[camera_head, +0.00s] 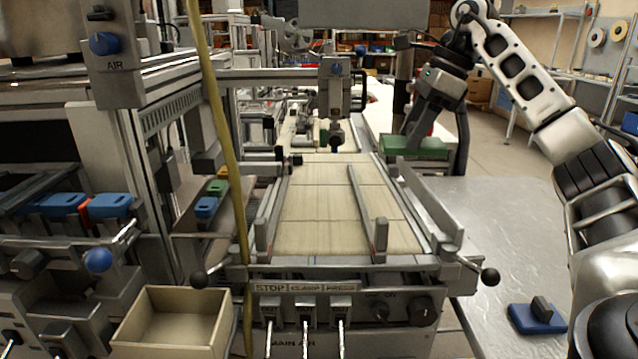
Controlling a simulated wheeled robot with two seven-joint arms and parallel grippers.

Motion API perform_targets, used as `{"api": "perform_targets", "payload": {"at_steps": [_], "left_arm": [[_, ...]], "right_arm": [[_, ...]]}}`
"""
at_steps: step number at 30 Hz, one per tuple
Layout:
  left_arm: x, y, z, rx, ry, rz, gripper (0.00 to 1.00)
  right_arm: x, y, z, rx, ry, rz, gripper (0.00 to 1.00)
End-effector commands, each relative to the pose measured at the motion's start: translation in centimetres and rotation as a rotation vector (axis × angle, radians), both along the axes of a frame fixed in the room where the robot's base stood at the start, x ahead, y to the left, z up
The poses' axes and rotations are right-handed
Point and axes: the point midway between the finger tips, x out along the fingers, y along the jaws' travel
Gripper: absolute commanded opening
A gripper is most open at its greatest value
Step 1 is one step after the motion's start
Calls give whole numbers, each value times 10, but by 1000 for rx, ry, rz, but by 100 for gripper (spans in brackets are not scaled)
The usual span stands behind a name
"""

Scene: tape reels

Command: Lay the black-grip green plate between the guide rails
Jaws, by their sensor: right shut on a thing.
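The green plate (415,146) is at the back right, beside the far part of the machine bed. My right gripper (410,134) is above it, shut on its grip, which is mostly hidden by the fingers. Whether the plate touches a surface below I cannot tell. The pale wooden bed (315,210) has metal guide rails: a left one (268,215), a middle one (366,205) and a right one (432,205). The bed between the rails is bare. My left gripper is not in view.
A blue plate with a black grip (537,317) lies on the grey table (500,240) at right. An empty beige box (172,318) stands at front left. A yellow hose (222,150) hangs left of the bed. A metal post unit (336,95) stands over the bed's far end.

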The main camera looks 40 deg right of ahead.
Motion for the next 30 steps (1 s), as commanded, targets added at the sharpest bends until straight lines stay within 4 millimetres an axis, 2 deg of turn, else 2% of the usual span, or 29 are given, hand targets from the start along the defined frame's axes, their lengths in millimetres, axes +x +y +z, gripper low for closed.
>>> {"api": "perform_targets", "payload": {"at_steps": [3,7,10,14,21,24,30], "left_arm": [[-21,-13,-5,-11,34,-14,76],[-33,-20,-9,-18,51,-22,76],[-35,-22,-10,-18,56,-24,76],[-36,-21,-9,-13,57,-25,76],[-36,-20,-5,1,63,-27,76],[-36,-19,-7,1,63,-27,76],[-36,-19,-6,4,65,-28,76]], "right_arm": [[-5,0,-8,0,3,48,30],[-7,1,-12,0,1,79,30],[-1,6,-16,1,0,91,30],[20,22,-28,3,0,96,30],[69,57,-53,4,0,93,30],[81,66,-76,3,3,91,30],[97,76,-99,2,1,87,30]]}}
